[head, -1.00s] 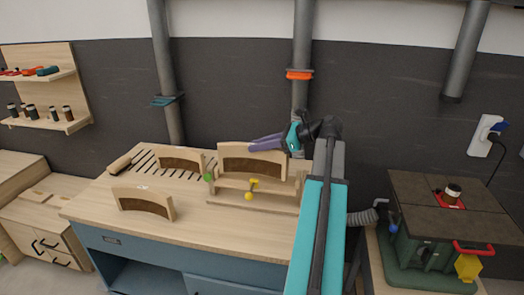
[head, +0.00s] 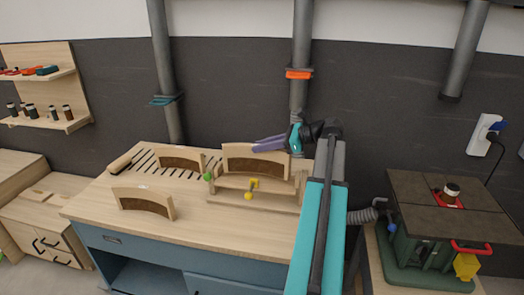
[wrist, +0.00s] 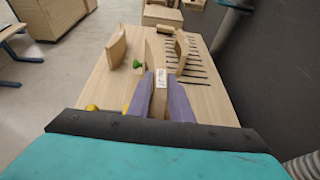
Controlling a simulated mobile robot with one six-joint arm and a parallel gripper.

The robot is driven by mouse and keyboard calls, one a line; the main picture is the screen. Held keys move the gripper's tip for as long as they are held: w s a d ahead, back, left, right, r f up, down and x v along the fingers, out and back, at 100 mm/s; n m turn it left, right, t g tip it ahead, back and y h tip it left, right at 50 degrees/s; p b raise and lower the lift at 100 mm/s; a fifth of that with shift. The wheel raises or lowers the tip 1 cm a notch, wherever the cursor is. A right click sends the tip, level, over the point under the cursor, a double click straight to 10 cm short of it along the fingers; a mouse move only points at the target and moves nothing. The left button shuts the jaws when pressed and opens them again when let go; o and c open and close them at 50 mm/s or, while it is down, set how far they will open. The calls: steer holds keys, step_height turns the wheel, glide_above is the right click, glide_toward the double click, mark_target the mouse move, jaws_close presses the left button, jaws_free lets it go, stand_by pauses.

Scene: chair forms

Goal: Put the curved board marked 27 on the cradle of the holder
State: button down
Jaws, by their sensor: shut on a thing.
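My gripper (head: 258,148) has purple fingers and is shut on a curved wooden board (head: 240,164). In the wrist view the fingers (wrist: 161,86) close on both sides of the board's top edge, around a small white label (wrist: 161,77); its number is too small to read surely. The holder (head: 255,203) is a wooden frame with yellow knobs and a green knob (head: 208,177), on the bench. The held board is upright at the holder's back side. Its lower edge is hidden behind the holder's front, so I cannot tell whether it touches the cradle.
Two other curved boards stand on the bench (head: 215,228): one at the front left (head: 143,202), one by the slots (head: 182,159). A wooden-handled tool (head: 121,163) lies at the slots' left end. Pipes rise behind. A green machine (head: 430,230) stands to the right.

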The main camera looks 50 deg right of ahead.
steer(key=shift+f, duration=1.05)
steer(key=c, duration=1.6)
jaws_free()
steer(key=shift+f, duration=0.1)
steer(key=b+v, duration=0.1)
steer(key=v, duration=1.1)
steer(key=shift+b, duration=0.35)
steer(key=shift+r, duration=0.2)
